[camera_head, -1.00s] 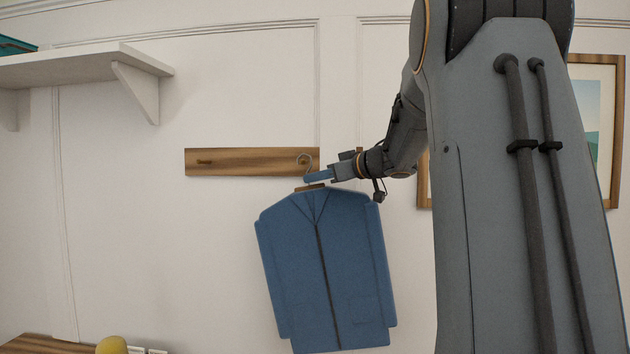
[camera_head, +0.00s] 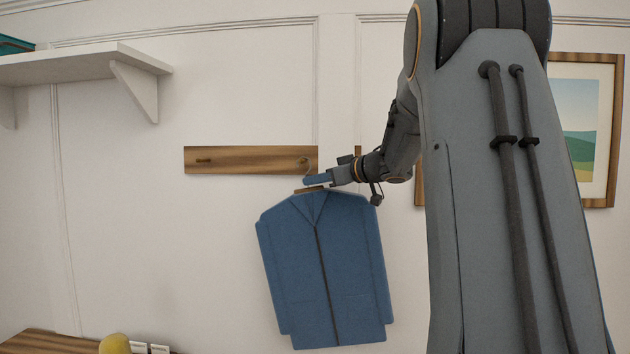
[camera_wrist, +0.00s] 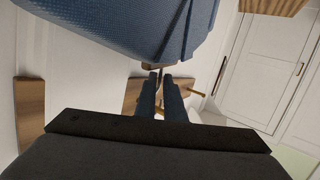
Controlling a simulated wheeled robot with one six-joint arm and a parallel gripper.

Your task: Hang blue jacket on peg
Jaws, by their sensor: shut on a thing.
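The blue jacket (camera_head: 320,265) hangs on a wooden hanger (camera_head: 308,190), slightly tilted, in front of the white wall. My gripper (camera_head: 312,181) is shut on the hanger's neck, just below its thin metal hook (camera_head: 307,166). The wooden peg rail (camera_head: 250,160) is on the wall behind; its left peg (camera_head: 203,160) is bare. The hook overlaps the rail's right end, where the other peg is hard to make out; I cannot tell whether they touch. In the wrist view the jacket (camera_wrist: 130,25) fills the top, and a peg (camera_wrist: 197,92) shows beside my fingers.
A white shelf (camera_head: 80,68) with a bracket juts out at upper left. A framed picture (camera_head: 588,130) hangs at right, partly behind my arm. A wooden surface (camera_head: 40,343) with a yellow object (camera_head: 115,344) is at lower left. The wall left of the jacket is clear.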

